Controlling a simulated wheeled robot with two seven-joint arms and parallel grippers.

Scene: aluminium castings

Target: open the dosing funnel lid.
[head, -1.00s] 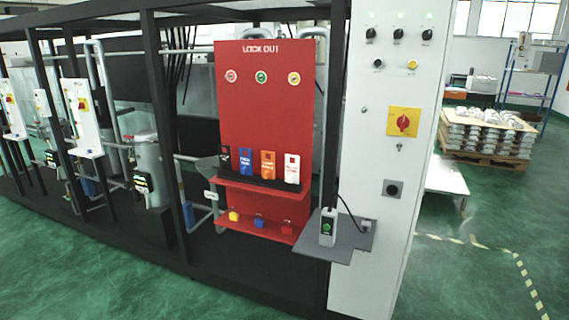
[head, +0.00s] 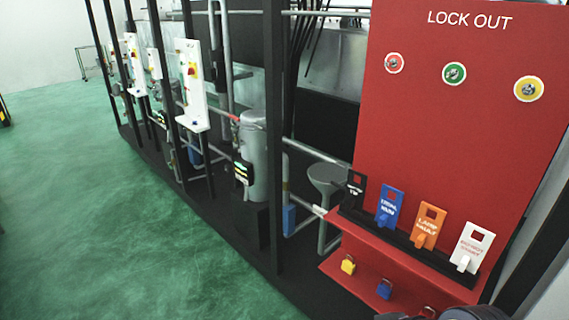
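A grey funnel-shaped vessel (head: 328,178) stands on a grey pipe just left of the red lock-out board, behind the black frame. I take it for the dosing funnel. Its top looks flat and covered, but at this size I cannot make out a separate lid or handle. Neither of my grippers can be made out in the head view. Dark rounded parts at the bottom right edge are probably mine, but no fingers show.
The red lock-out board (head: 455,120) with coloured tags and padlocks stands at the right. A black post (head: 274,130) stands left of the funnel. A grey cylindrical tank (head: 253,140) and white switch panels (head: 190,85) lie farther left. The green floor (head: 110,210) is clear.

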